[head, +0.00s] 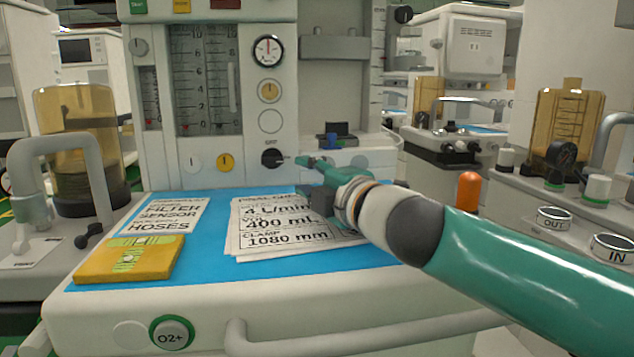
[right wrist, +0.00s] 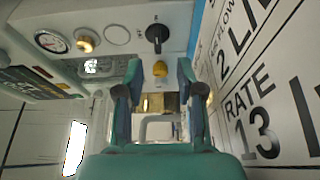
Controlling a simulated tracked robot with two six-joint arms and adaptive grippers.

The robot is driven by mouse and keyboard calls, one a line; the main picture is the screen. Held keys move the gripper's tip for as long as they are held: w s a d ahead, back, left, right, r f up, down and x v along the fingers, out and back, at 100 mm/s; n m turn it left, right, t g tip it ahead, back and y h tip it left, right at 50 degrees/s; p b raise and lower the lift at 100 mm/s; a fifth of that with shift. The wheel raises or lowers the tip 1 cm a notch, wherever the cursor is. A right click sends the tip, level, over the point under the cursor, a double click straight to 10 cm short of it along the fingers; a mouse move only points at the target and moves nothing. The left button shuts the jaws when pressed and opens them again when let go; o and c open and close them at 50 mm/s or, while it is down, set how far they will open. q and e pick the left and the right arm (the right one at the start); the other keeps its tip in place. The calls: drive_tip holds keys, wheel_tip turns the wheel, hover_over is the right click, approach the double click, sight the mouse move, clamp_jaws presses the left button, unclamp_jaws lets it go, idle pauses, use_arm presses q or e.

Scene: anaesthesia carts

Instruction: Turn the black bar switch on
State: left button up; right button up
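The black bar switch (head: 272,158) is a round black knob with a bar, low on the cart's front panel beside a yellow knob. My right gripper (head: 304,175) is to the right of the switch in the head view, over the blue worktop. In the right wrist view the gripper (right wrist: 160,72) is open, its two fingers apart with nothing between them. It looks apart from the switch. My left gripper is out of view.
Printed sheets (head: 285,225) and a yellow packet (head: 130,259) lie on the blue mat (head: 215,272) below the panel. A white knob (head: 193,162) and yellow knob (head: 225,162) sit left of the switch. An amber canister (head: 78,135) stands at left.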

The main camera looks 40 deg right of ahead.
drive_tip(key=shift+s+a, duration=0.2)
drive_tip(key=shift+s, duration=1.1)
